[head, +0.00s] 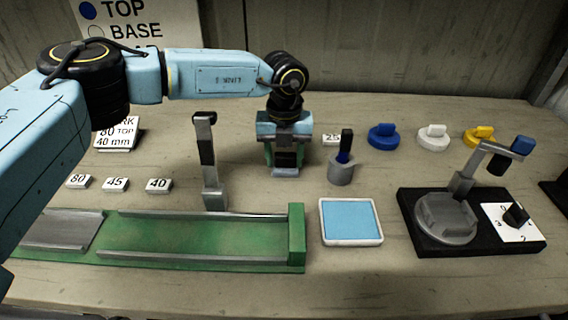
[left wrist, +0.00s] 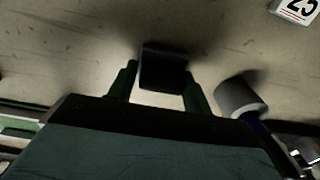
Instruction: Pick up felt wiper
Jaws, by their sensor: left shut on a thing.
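The felt wiper shows in the left wrist view as a dark block (left wrist: 163,68) between the two green fingers of my left gripper (left wrist: 160,88). In the head view my left gripper (head: 285,155) points down over the back middle of the table, shut on the wiper. Only a little of the wiper shows there, and its lower end is near the table top. I cannot tell whether it touches the table. My right gripper is not in view.
A grey cup with a blue-and-black tool (head: 341,172) stands just right of my left gripper. An upright post (head: 209,165) stands left. In front are a green trough (head: 200,258) and a blue pad (head: 350,222). A black-based fixture (head: 470,245) and coloured caps (head: 382,137) are right.

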